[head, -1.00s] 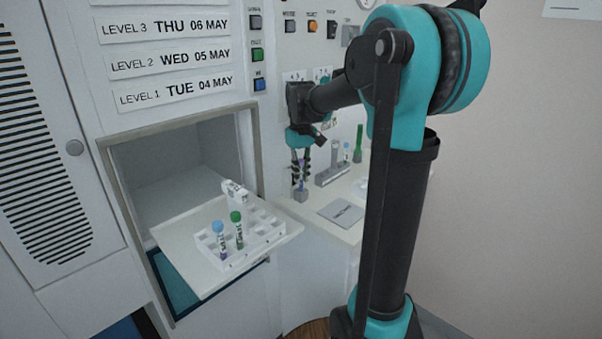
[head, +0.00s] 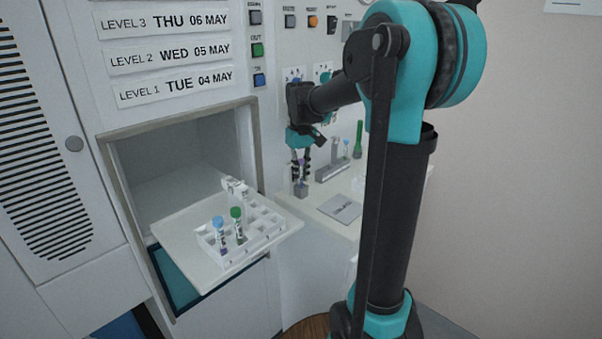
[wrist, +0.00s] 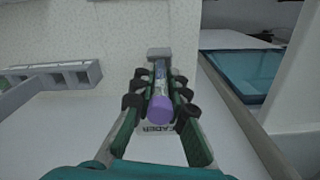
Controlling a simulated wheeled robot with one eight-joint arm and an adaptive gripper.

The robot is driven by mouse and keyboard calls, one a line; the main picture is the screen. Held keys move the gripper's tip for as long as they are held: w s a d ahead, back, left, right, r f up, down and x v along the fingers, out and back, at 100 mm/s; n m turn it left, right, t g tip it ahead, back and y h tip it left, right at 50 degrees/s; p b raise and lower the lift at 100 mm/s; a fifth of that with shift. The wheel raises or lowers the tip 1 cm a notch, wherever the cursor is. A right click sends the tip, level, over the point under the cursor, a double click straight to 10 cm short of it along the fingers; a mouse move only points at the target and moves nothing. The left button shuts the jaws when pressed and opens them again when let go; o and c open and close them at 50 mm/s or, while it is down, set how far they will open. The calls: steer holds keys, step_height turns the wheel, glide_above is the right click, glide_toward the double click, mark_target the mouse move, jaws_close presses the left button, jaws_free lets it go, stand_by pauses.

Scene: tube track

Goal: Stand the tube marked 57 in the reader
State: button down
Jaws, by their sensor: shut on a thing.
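A tube with a purple cap (wrist: 161,108) is held between the fingers of my gripper (head: 300,172). The tube (head: 301,181) is upright, its lower end at the small grey block that looks like the reader (head: 300,192). This block also shows beyond the tube in the wrist view (wrist: 159,52). Whether the tube's bottom is fully inside the block I cannot tell. The gripper fingers (wrist: 160,92) are closed around the tube from both sides. The number on the tube's label is too small to read.
A white rack (head: 262,241) with a blue-capped tube (head: 219,232) and a green-capped tube (head: 237,224) sits on the pulled-out tray (head: 185,254). A grey holder (head: 326,174) stands right of the reader, near a green tube (head: 358,140). A grey plate (head: 340,209) lies in front.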

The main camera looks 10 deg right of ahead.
steer(key=c, duration=1.4)
jaws_free()
steer(key=shift+c, duration=0.2)
step_height(320, 180, up, 12)
steer(key=shift+r, duration=0.1)
